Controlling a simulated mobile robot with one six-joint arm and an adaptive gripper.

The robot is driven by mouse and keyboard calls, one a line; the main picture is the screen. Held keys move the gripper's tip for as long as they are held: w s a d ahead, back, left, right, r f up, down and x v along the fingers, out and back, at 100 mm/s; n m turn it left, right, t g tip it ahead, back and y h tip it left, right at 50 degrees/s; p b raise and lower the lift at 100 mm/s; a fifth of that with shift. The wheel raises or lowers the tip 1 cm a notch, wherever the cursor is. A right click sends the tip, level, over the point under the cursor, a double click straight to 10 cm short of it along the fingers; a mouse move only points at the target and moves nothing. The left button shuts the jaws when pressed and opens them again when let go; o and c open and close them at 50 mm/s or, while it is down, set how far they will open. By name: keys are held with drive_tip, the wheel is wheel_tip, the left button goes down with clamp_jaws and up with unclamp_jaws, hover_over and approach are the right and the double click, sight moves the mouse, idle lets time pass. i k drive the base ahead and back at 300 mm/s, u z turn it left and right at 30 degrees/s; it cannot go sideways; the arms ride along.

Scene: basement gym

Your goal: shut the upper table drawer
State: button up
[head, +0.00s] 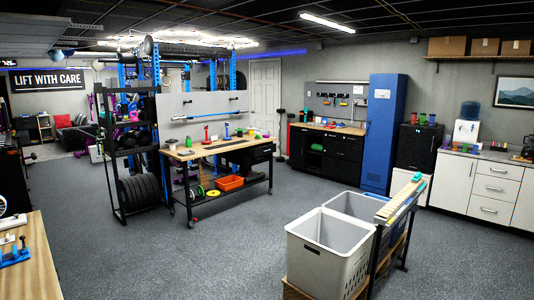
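A wheeled workbench table (188,156) with a pale wood top and a black frame stands in the middle of the room. A black drawer unit (262,153) hangs under the right end of its top. It is small and dark here, so I cannot tell which drawer front is the upper one or how far it stands out. My gripper is not in view.
An orange bin (230,183) sits on the table's lower shelf. A black weight rack (127,150) stands to its left. Grey crates (327,250) and a narrow stand (400,205) stand front right. A wood-topped table (38,275) is front left. Open grey floor (200,255) lies between.

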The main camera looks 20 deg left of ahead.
sight(259, 150)
drive_tip(key=u, duration=0.1)
drive_tip(key=i, duration=1.25)
drive_tip(key=u, duration=0.35)
drive_tip(key=i, duration=1)
drive_tip(key=u, duration=0.4)
drive_tip(key=i, duration=1)
drive_tip(key=u, duration=0.55)
drive_tip(key=i, duration=0.8)
drive_tip(key=u, duration=0.55)
drive_tip(key=i, duration=2.35)
drive_tip(key=z, duration=0.25)
